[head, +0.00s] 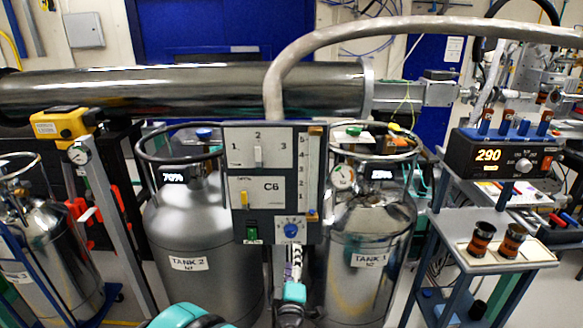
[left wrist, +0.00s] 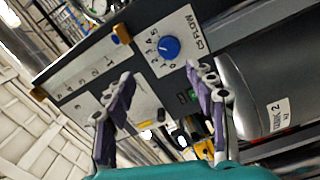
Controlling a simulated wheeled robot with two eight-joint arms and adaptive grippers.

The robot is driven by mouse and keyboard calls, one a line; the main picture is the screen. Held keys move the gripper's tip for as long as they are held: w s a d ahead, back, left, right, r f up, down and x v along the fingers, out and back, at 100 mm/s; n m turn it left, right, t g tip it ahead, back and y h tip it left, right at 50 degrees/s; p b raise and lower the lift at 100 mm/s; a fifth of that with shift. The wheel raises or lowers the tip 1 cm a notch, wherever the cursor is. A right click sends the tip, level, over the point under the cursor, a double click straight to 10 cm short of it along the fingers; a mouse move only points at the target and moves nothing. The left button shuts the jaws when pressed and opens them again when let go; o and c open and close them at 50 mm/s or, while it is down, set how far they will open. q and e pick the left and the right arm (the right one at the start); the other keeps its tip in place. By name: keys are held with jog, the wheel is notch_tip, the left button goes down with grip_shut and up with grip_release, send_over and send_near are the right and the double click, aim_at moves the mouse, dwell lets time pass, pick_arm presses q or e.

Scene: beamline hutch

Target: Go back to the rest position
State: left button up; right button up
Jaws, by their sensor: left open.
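My left gripper (head: 294,262) is in front of the lower part of the grey control panel (head: 231,220), just below its blue knob (head: 291,230). The left wrist view shows the gripper (left wrist: 160,72) open, with its two purple-and-grey fingers spread and nothing between them. The blue knob (left wrist: 169,47) is beyond the fingertips and apart from them, on a white plate with a number scale and a label ending in FLOW. My right gripper is in neither view.
Tank 2 (head: 190,235) and Tank 1 (head: 365,275) stand on either side of the panel. A thick grey hose (head: 400,24) arches above. A trolley with a 290 display box (head: 500,155) and two dark cups (head: 481,238) is on the right. A yellow-topped post (head: 62,124) stands left.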

pick_arm(q)
jog(key=s+a+r+m+g+h, duration=0.1)
jog(key=s+r+m+g+h, duration=0.2)
jog(key=s+r+m+h, duration=0.5)
jog(key=s+a+f+m+g+y, duration=0.3)
jog(key=s+a+f+g+y, duration=0.1)
jog(key=s+a, duration=0.4)
jog(key=s+a+f+m+g+y, duration=0.3)
jog(key=s+a+f, duration=0.3)
jog(key=s+a, duration=0.3)
jog(key=shift+s+a+g+y, duration=0.15)
jog(key=shift+s+g+y, duration=0.55)
jog(key=shift+s, duration=0.55)
